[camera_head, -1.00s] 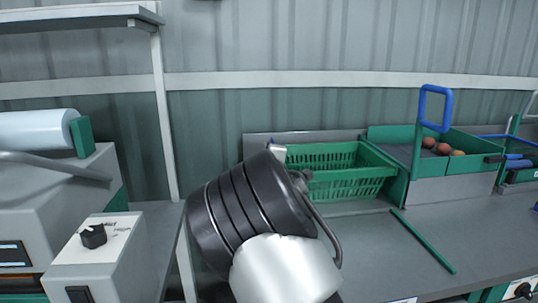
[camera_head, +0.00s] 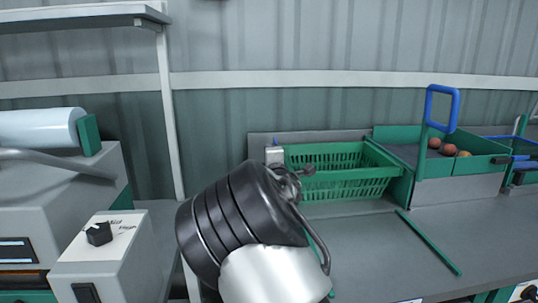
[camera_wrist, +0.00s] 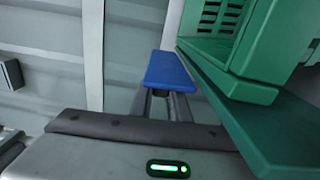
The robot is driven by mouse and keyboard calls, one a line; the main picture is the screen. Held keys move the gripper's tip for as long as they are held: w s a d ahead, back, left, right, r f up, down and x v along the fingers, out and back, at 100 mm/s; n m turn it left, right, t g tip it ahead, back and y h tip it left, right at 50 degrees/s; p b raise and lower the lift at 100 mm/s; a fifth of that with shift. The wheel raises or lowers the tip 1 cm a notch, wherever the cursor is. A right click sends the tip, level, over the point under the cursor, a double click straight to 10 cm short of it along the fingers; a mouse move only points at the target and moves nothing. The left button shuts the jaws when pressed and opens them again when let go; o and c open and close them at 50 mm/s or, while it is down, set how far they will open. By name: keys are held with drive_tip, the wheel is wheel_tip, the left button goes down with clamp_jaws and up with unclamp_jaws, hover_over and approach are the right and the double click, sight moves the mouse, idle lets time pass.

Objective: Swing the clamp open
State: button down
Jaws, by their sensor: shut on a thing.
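A blue piece (camera_wrist: 170,70), which looks like the clamp's handle, stands at the fingertips in the wrist view, in front of the pale wall and left of a green part. My gripper (camera_wrist: 167,93) is shut on it, with its two dark fingers close together. In the head view my dark arm covers the gripper. A pale upright block (camera_head: 274,155) with a small blue tip shows just above the arm, left of the green basket. I cannot tell whether it is part of the clamp, nor how far the clamp is swung.
The slatted green basket (camera_head: 345,184) stands on the grey bench (camera_head: 378,240). Farther right are a blue loop handle (camera_head: 441,107) and green bins (camera_head: 463,143) with several tomatoes. A green strip (camera_head: 430,243) lies on the bench. A grey machine with a knob (camera_head: 98,234) stands left.

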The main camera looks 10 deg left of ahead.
drive_tip(key=c, duration=1.7)
unclamp_jaws()
drive_tip(key=p+v, duration=0.2)
drive_tip(key=v, duration=1.5)
drive_tip(key=shift+s+d+r+p, duration=0.1)
drive_tip(key=shift+s+p, duration=0.15)
drive_tip(key=shift+p, duration=0.15)
